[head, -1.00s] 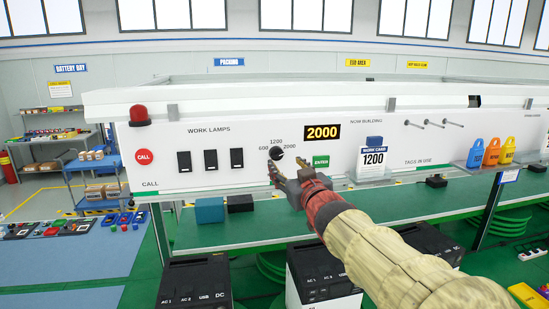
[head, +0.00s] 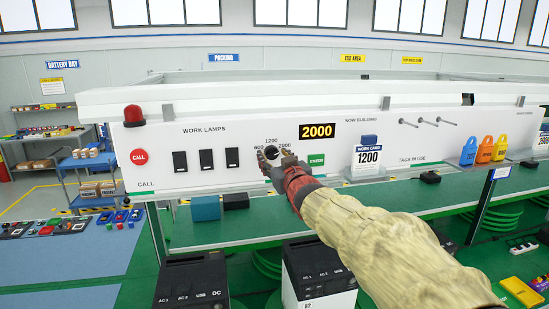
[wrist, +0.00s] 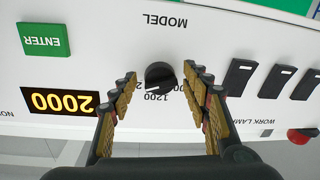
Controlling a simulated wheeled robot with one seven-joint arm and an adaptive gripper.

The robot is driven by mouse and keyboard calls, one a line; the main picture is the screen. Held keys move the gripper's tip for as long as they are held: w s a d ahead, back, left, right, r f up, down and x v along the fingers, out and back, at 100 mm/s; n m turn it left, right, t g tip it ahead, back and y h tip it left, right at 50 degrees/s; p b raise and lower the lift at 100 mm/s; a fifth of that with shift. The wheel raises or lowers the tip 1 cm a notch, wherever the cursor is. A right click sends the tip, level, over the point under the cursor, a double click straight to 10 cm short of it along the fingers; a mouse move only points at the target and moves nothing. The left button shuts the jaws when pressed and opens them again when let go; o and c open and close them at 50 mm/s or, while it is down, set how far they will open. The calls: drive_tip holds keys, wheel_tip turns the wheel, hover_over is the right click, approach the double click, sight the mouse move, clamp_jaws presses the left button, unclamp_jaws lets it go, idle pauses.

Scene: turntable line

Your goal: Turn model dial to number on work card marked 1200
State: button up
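The black model dial (head: 271,152) is on the white panel, with 600, 1200 and 2000 printed around it. In the wrist view, which is upside down, the dial (wrist: 160,77) sits between the two open fingers of my gripper (wrist: 158,85), with a gap on each side. My gripper (head: 272,163) partly covers the dial in the head view. The display (head: 317,131) reads 2000 in yellow. The work card (head: 367,157) in its clear holder reads 1200. The dial's exact pointing is hard to tell.
The green ENTER button (head: 316,160) is just right of the dial. Several black lamp switches (head: 206,159) and the red CALL button (head: 139,157) are to the left. The green bench (head: 340,207) runs below the panel.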

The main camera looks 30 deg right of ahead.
drive_tip(key=c, duration=1)
drive_tip(key=shift+n+b, duration=0.35)
drive_tip(key=shift+n, duration=0.05)
drive_tip(key=n+b, duration=0.2)
drive_tip(key=shift+n, duration=0.3)
drive_tip(key=n+b, duration=0.2)
drive_tip(key=n, duration=0.1)
drive_tip(key=shift+r+n, duration=0.1)
drive_tip(key=shift+n, duration=0.2)
drive_tip(key=n+g+b, duration=0.1)
drive_tip(key=n, duration=0.3)
drive_tip(key=shift+r+h+b, duration=0.1)
drive_tip(key=shift+h+b, duration=0.3)
drive_tip(key=shift+r+n+b, duration=0.15)
drive_tip(key=shift+n+b, duration=0.2)
drive_tip(key=shift+n, duration=0.75)
drive_tip(key=shift+r, duration=0.1)
